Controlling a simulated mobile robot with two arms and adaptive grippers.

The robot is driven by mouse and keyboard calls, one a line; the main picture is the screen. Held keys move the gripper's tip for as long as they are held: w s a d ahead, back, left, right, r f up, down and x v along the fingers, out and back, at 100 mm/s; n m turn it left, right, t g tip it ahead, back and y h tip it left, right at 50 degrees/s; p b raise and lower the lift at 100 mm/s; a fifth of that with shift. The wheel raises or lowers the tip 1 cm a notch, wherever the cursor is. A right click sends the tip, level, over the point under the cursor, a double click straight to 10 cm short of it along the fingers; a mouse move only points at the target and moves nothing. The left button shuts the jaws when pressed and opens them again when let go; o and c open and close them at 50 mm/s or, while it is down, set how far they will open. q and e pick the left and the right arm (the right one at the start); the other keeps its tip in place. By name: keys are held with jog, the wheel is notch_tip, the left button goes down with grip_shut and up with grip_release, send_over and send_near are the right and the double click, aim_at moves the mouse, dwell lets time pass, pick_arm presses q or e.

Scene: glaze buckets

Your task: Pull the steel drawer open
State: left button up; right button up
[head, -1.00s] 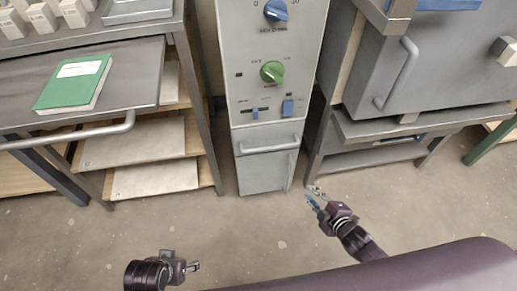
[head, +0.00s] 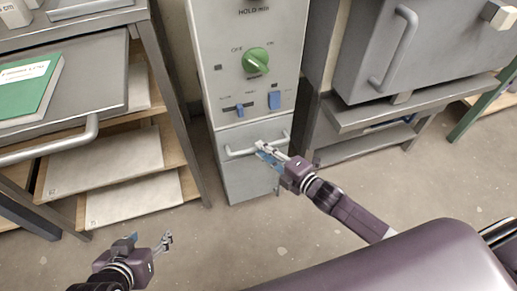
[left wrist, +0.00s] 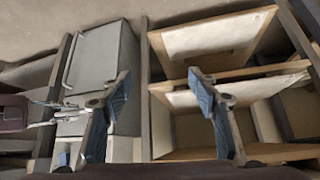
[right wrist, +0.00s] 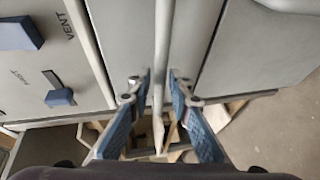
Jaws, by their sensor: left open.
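The steel drawer (head: 250,175) is at the foot of the grey control cabinet and looks closed. Its bar handle (head: 240,152) runs across its upper front. My right gripper (head: 262,150) is at this handle. In the right wrist view the handle bar (right wrist: 161,50) lies between the two blue-padded fingers (right wrist: 160,85), which are partly closed; whether they touch the bar is unclear. My left gripper (head: 167,243) is open and empty above the floor at lower left. In the left wrist view its fingers (left wrist: 158,85) are wide apart, with the drawer front (left wrist: 103,55) beyond.
A steel table (head: 100,85) with a green book (head: 28,90) and its own bar handle (head: 60,148) stands left. Shelves with pale boards (head: 110,165) are below. A grey kiln-like box (head: 430,50) on a stand is at right. Floor (head: 215,240) before the cabinet is clear.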

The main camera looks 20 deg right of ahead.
pick_arm(q)
jog(key=shift+w+d+r+t+h, duration=0.15)
jog(key=shift+w+d+r+t, duration=0.15)
jog(key=shift+w+r+t, duration=0.35)
jog(key=shift+w+d+r+t+h, duration=0.2)
jog(key=shift+w+r, duration=0.25)
jog(key=shift+w, duration=0.45)
pick_arm(e)
jog(key=shift+x, duration=1.2)
grip_shut()
